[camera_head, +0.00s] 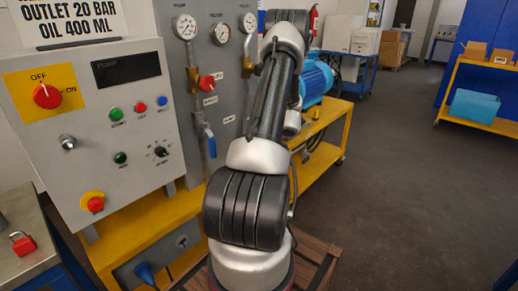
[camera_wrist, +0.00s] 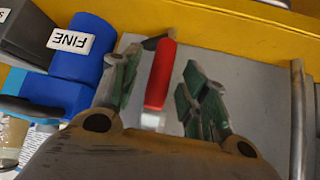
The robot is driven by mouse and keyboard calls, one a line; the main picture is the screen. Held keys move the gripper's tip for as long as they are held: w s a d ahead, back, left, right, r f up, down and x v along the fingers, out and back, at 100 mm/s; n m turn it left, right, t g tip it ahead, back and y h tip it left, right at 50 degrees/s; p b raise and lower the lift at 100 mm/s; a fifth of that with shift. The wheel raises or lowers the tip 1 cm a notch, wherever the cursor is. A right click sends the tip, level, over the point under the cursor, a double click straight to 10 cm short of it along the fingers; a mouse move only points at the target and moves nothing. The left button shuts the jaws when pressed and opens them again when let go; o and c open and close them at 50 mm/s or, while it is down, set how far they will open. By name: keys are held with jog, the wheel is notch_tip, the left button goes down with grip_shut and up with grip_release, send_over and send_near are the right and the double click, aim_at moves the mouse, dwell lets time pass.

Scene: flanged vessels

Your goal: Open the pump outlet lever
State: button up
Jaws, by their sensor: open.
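In the wrist view a lever with a red grip (camera_wrist: 160,75) lies between the two fingers of my gripper (camera_wrist: 157,82). The gripper is open, with a finger on either side of the lever and gaps visible beside the grip. The lever's lower end is bare metal. I cannot read a label that names it as the pump outlet lever. In the head view my arm hides my gripper. A red valve handle (camera_head: 207,82) and a blue lever handle (camera_head: 210,141) show on the grey panel (camera_head: 178,70).
A blue canister marked FINE (camera_wrist: 88,50) stands left of the fingers in the wrist view. A metal rod or pipe (camera_wrist: 298,120) stands at right. In the head view are a control box (camera_head: 110,135), a yellow bench (camera_head: 335,125) and a blue motor (camera_head: 316,80). The floor at right is clear.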

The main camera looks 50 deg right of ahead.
jog(key=v, duration=0.8)
jog(key=shift+r, duration=0.15)
jog(key=shift+s, duration=0.15)
